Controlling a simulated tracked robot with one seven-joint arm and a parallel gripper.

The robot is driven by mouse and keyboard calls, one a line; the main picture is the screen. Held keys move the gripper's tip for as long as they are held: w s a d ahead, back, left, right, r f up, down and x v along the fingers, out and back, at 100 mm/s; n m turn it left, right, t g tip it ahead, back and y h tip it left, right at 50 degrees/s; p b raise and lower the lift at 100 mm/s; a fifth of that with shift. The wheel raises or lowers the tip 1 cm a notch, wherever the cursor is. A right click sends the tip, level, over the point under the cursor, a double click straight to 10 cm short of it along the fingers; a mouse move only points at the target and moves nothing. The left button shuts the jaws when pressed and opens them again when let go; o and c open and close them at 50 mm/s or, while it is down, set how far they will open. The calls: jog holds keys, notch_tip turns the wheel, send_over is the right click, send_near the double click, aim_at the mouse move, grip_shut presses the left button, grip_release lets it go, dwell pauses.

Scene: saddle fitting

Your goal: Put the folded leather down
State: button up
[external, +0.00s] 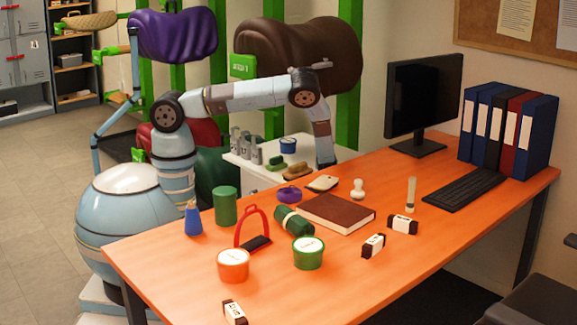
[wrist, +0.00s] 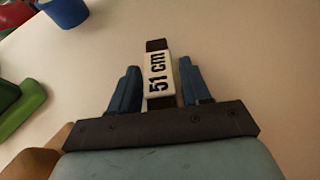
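A folded leather (wrist: 159,77) is dark brown with a white band printed "51 cm". In the wrist view it lies between the two blue fingers of my gripper (wrist: 160,85), over a pale surface. A narrow gap seems to show on each side of it, so the fingers look slightly open around it. Its near end is hidden by the gripper's dark crossbar. In the external view my gripper (external: 325,161) is low, by the right end of the white cabinet top (external: 240,157), behind the orange table; the leather cannot be made out there.
Similar banded leathers (external: 403,225) lie on the orange table (external: 440,240), with a brown book (external: 336,213), tubs and a green roll (external: 293,220). A blue cup (wrist: 66,10) and green items (wrist: 20,105) are left in the wrist view. The pale surface at right is clear.

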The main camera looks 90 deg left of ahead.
jog(key=shift+o, duration=1)
jog(key=shift+d+r, duration=0.2)
jog(key=shift+d, duration=0.15)
jog(key=v, duration=0.4)
jog(key=shift+d, duration=0.15)
notch_tip(320, 180, up, 7)
